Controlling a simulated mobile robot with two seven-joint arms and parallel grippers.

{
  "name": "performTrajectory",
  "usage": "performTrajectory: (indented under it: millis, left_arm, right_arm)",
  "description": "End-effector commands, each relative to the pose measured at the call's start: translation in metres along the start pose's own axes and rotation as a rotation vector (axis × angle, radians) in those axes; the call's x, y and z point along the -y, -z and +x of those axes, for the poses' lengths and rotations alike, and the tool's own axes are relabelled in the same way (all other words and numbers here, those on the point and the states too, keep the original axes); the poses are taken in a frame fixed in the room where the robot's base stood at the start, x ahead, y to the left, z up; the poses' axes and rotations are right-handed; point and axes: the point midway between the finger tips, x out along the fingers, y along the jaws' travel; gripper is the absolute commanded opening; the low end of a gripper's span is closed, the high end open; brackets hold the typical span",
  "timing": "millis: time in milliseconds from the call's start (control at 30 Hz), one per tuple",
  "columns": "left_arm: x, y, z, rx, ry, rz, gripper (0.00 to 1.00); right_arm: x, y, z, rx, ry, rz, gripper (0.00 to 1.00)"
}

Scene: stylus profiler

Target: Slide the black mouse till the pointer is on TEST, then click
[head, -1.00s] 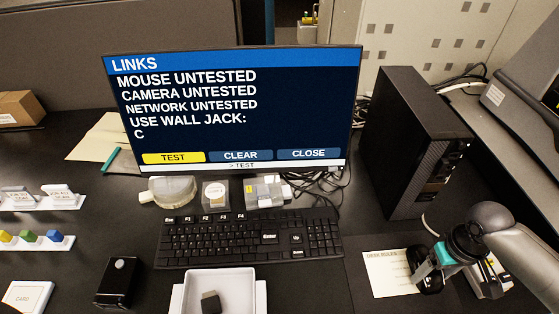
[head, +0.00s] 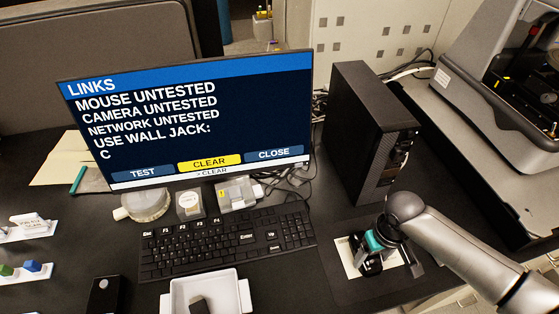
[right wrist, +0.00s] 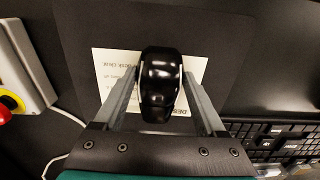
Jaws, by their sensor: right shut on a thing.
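The glossy black mouse (right wrist: 160,85) is between the two grey fingers of my right gripper (right wrist: 160,78) in the right wrist view. My right gripper (head: 385,262) is shut on the mouse, which sits over the white desk-rules card (head: 346,260) in the head view and is partly hidden by the gripper. The monitor (head: 190,120) shows the LINKS page with mouse, camera and network untested. CLEAR (head: 210,163) is highlighted yellow and the bottom line reads "> CLEAR". TEST (head: 143,173) is blue, to its left. My left gripper is not in view.
The card lies on a dark mat (head: 345,290). The keyboard (head: 225,243) is left of the mat, and the black computer tower (head: 365,130) stands behind it. A white tray (head: 240,290) is in front of the keyboard. A box with a red button (right wrist: 8,108) shows in the wrist view.

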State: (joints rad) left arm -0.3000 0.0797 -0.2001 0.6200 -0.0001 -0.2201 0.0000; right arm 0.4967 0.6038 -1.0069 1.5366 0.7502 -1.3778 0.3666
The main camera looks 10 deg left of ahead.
Motion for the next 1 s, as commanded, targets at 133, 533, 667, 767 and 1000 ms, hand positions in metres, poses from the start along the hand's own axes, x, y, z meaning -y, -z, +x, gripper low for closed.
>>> performTrajectory:
  millis: [133, 533, 667, 767, 1000]
  left_arm:
    - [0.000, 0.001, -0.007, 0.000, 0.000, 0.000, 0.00]
    - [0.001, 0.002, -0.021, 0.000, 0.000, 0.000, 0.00]
    - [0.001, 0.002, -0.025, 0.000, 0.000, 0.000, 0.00]
    - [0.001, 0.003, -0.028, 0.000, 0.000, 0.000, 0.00]
    - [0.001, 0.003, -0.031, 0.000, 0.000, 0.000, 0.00]
  right_arm:
    - [0.012, -0.001, -0.001, 0.001, 0.003, 0.000, 0.17]
    - [0.041, -0.001, -0.001, 0.002, 0.003, -0.001, 0.17]
    - [0.049, -0.001, -0.001, 0.002, 0.003, -0.001, 0.17]
    - [0.056, 0.000, -0.001, 0.001, 0.003, 0.000, 0.17]
    - [0.066, -0.001, 0.000, 0.002, 0.002, 0.000, 0.17]
